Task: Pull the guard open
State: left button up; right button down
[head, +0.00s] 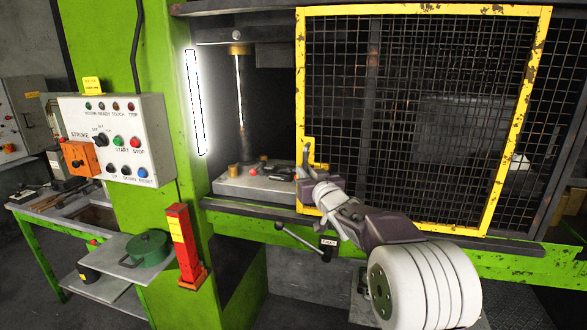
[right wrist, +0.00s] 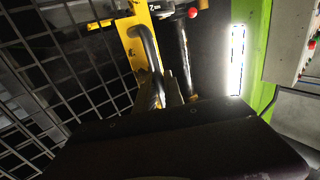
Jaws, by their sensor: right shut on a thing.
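The guard (head: 297,80) is a yellow-framed black mesh panel. It stands across the middle and right of the press opening in the head view, and the left part of the opening is uncovered. Its grey bar handle (right wrist: 147,50) shows on the yellow frame in the right wrist view. My right gripper (head: 305,172) is at the guard's lower left edge, shut on the handle. Its fingers (right wrist: 174,93) show in the right wrist view around the handle's near end, which they partly hide. My left gripper is not in view.
The green press column (head: 165,110) carries a control panel (head: 115,140). Inside the uncovered opening is a grey bed (head: 240,186) with small parts. A lever (head: 300,238) sticks out below the opening. A red post (head: 184,245) and a green pot (head: 149,247) stand left.

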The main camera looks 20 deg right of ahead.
jog(key=shift+s+d+f+p, duration=0.1)
jog(key=shift+s+d+p, duration=0.15)
jog(key=shift+s+d, duration=0.45)
jog(key=shift+s+d+r+p, duration=0.1)
jog(key=shift+s+d+p, duration=0.25)
jog(key=shift+d, duration=0.6)
jog(key=shift+s+d+f+p, duration=0.1)
jog(key=shift+s+d+p, duration=0.1)
jog(key=shift+s+d, duration=0.5)
jog(key=shift+w, duration=0.15)
jog(key=c, duration=1.5)
grip_release()
jog(key=shift+o, duration=0.2)
jog(key=shift+w, duration=0.1)
jog(key=s+b, duration=0.1)
jog(key=s, duration=0.8)
